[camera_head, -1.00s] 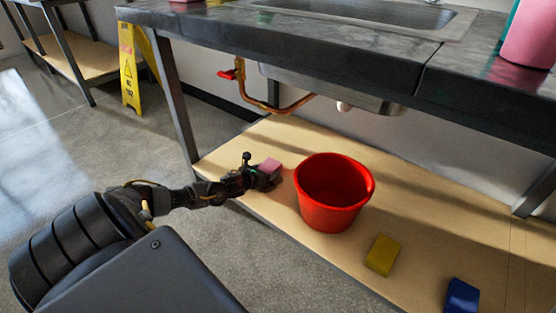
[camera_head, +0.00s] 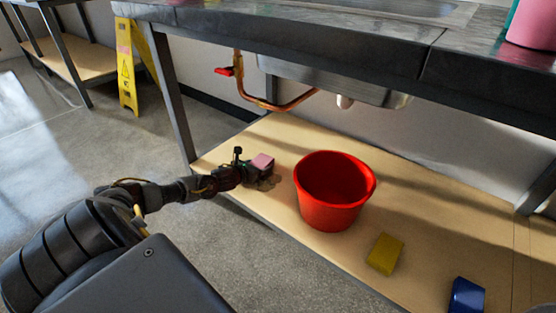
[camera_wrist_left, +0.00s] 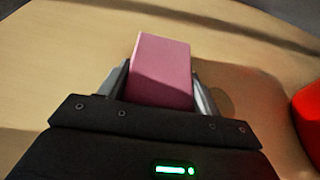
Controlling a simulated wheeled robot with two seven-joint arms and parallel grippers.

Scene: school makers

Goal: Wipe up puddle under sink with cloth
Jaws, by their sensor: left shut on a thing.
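My left gripper (camera_head: 255,172) reaches in over the wooden lower shelf (camera_head: 440,205) under the sink, left of the red bucket. It is shut on a pink block-shaped cloth or sponge (camera_head: 262,161). In the left wrist view the pink block (camera_wrist_left: 162,70) sits between the two fingers, above the shelf surface. A faint darker patch (camera_wrist_left: 225,85) shows on the shelf beside the block; I cannot tell whether it is puddle or shadow. The sink (camera_head: 345,85) hangs above, with a copper pipe (camera_head: 270,104). My right gripper is not in view.
The red bucket (camera_head: 333,205) stands right of the gripper. A yellow sponge (camera_head: 385,253) and a blue block (camera_head: 466,295) lie further right on the shelf. A table leg (camera_head: 172,95) and yellow floor sign (camera_head: 126,65) stand left. The worktop edge overhangs the shelf.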

